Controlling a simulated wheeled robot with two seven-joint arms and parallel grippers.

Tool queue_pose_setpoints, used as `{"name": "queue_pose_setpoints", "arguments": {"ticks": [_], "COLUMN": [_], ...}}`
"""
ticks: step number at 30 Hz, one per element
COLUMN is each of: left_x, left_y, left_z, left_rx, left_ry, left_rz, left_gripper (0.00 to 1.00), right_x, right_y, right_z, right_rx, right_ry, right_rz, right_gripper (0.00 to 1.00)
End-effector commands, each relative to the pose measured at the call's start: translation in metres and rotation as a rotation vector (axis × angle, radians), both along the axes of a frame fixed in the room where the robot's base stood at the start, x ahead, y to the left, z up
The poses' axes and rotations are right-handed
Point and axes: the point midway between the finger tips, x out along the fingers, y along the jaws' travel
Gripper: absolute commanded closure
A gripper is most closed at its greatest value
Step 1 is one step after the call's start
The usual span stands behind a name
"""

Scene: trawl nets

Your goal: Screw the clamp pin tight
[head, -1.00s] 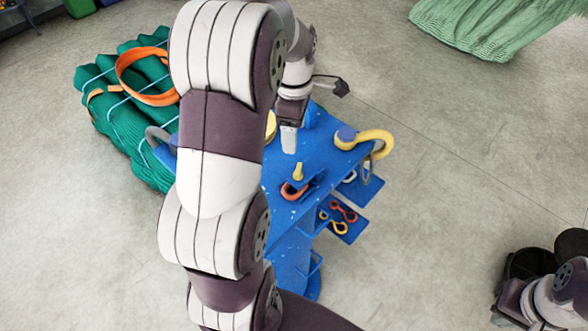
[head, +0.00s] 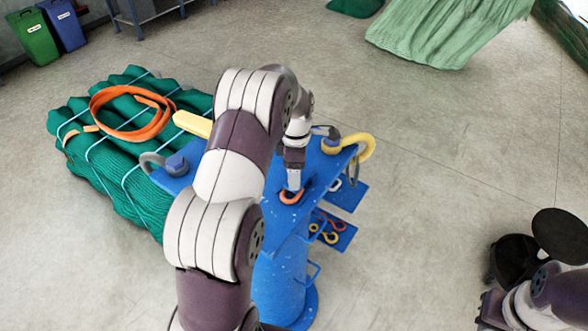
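My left gripper (head: 294,186) points down over the blue worktable (head: 275,218), its pale fingers close above an orange, curved shackle-like piece (head: 291,197). The small yellow pin that stood by this piece in the earlier head frame is hidden behind the fingers now. The fingers look like one pale block, so I cannot see whether they are open or grip the pin. My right arm (head: 545,300) shows at the bottom right corner, and its fingertips are not visible.
A yellow hook (head: 361,142) and a grey one (head: 152,162) stand at the table's corners. Small red and yellow fittings (head: 331,237) lie on a lower blue shelf. A green net bundle with an orange strap (head: 130,112) lies left. A black round-topped object (head: 560,236) stands right.

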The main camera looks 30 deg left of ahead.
Motion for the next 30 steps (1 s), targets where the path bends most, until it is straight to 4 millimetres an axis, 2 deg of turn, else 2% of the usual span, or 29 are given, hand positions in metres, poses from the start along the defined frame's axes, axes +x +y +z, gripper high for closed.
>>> {"name": "queue_pose_setpoints", "arguments": {"ticks": [1, 6, 20, 30], "left_x": [0.0, -0.001, -0.001, 0.0], "left_y": [0.0, 0.0, 0.0, 0.0], "left_z": [0.0, 0.0, -0.002, -0.003], "left_rx": [0.0, 0.0, -0.001, -0.002], "left_ry": [0.0, 0.003, 0.003, 0.005], "left_rz": [0.0, 0.0, -0.02, -0.216], "left_gripper": [0.3, 0.85, 0.86, 0.86], "right_x": [0.0, 0.0, 0.0, 0.0], "right_y": [0.0, 0.0, 0.0, 0.0], "right_z": [0.0, 0.0, -0.002, -0.012], "right_rx": [0.0, 0.0, 0.0, 0.0], "right_ry": [0.0, 0.0, 0.0, 0.0], "right_rz": [0.0, 0.0, 0.0, 0.0], "right_gripper": [1.0, 1.0, 1.0, 1.0]}}
